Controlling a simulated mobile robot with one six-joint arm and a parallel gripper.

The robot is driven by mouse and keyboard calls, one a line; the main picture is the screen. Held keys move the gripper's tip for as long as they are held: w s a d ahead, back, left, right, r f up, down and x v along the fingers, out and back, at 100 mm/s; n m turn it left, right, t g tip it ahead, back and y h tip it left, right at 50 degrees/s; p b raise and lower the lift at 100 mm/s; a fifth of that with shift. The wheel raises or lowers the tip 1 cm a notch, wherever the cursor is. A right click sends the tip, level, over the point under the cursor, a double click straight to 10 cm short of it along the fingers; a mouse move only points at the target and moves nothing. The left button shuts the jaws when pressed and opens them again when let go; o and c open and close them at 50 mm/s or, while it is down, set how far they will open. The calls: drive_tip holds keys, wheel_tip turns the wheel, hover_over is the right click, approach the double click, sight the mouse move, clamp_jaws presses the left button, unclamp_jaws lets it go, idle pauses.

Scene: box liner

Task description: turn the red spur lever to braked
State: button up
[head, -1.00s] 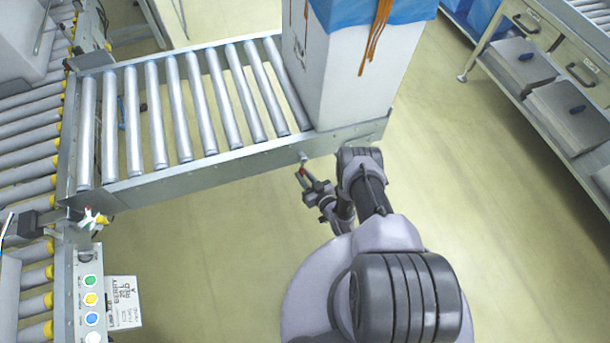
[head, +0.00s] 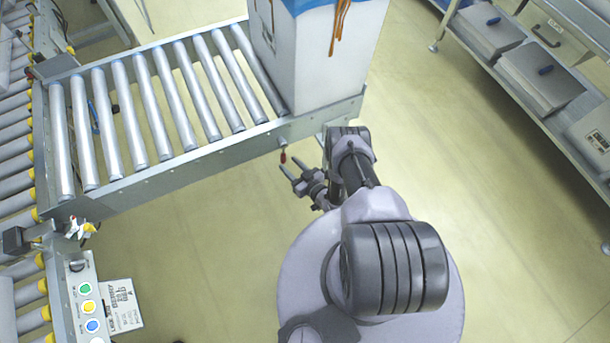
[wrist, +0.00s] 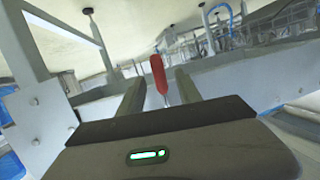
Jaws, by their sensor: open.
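The red spur lever (head: 283,157) hangs from a pivot on the side rail of the short roller conveyor, below the tall white box. In the head view its red grip points down the picture. My gripper (head: 292,166) is just below and right of it, open and empty, with its fingertips close to the grip. In the wrist view the red lever (wrist: 158,74) stands upright in the gap between my two dark fingers (wrist: 159,80). Neither finger visibly touches it, and its depth relative to the fingertips is hard to tell.
The roller conveyor (head: 150,172) carries the white box (head: 320,65) at its right end. A panel with coloured buttons (head: 87,306) stands at lower left. Floor between is clear.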

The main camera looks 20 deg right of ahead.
drive_tip(key=v, duration=1.4)
drive_tip(key=shift+p, duration=0.35)
